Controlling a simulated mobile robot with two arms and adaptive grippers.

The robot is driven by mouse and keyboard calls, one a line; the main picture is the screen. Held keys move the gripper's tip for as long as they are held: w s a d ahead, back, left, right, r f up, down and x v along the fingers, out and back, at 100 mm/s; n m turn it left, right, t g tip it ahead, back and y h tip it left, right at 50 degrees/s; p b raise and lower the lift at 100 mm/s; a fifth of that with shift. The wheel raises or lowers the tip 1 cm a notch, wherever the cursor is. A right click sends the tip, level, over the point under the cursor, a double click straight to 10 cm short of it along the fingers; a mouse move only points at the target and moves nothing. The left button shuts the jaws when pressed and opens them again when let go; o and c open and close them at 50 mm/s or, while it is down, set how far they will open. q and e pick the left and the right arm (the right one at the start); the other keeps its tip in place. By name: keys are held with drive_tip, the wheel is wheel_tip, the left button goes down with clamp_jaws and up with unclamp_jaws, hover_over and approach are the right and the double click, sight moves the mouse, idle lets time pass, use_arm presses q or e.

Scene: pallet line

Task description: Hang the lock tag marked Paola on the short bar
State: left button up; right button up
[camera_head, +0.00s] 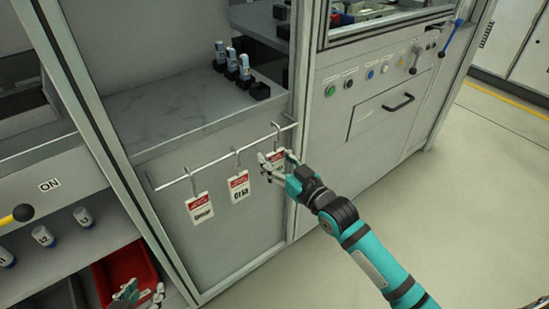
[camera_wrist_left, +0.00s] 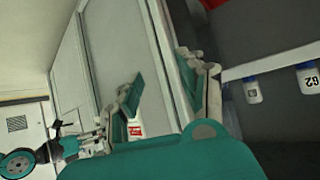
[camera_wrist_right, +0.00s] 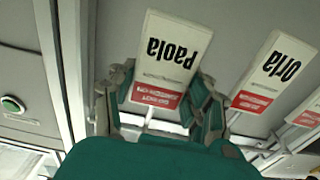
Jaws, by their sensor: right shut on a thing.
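The lock tag marked Paola (camera_wrist_right: 168,58) hangs white and red between the fingers of my right gripper (camera_wrist_right: 160,105), which is shut on it. In the head view the right gripper (camera_head: 272,167) is at the right end of a thin bar (camera_head: 217,162), partly covering the Paola tag (camera_head: 277,155). The tag's hook is at the bar; I cannot tell whether the bar bears its weight. Tags marked Omar (camera_head: 201,208) and Orla (camera_head: 239,186) hang on the same bar to the left. My left gripper (camera_head: 137,293) is low at the bottom edge; its fingers look apart and empty in the left wrist view (camera_wrist_left: 165,95).
A red bin (camera_head: 122,272) and small white bottles (camera_head: 43,236) are on the lower left shelf. Several blue-topped items (camera_head: 231,62) stand on the counter above the bar. A cabinet post and a panel with buttons (camera_head: 350,84) are right of the bar.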

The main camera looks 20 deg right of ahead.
drive_tip(key=shift+s+d+p, duration=0.25)
drive_tip(key=shift+s+p, duration=0.05)
drive_tip(key=shift+s, duration=0.35)
drive_tip(key=shift+s+d+p, duration=0.2)
drive_tip(key=shift+s+p, duration=0.1)
drive_tip(key=shift+s, duration=0.2)
drive_tip(key=shift+s+d, duration=0.15)
drive_tip(key=shift+s, duration=0.3)
drive_tip(key=shift+s+d+p, duration=0.2)
drive_tip(key=shift+s+p, duration=0.3)
drive_tip(key=shift+p, duration=0.05)
drive_tip(key=p, duration=0.2)
approach(276, 160)
use_arm(q)
drive_tip(key=s+a+f+g+y+p, duration=0.1)
drive_tip(key=s+a+f+g, duration=0.2)
drive_tip(key=s+f+g, duration=0.4)
drive_tip(key=s, duration=0.3)
drive_tip(key=shift+a+y, duration=0.25)
drive_tip(key=shift+y, duration=0.15)
use_arm(e)
drive_tip(key=shift+s+d, duration=0.3)
drive_tip(key=shift+s, duration=0.25)
use_arm(q)
drive_tip(key=shift+s, duration=0.1)
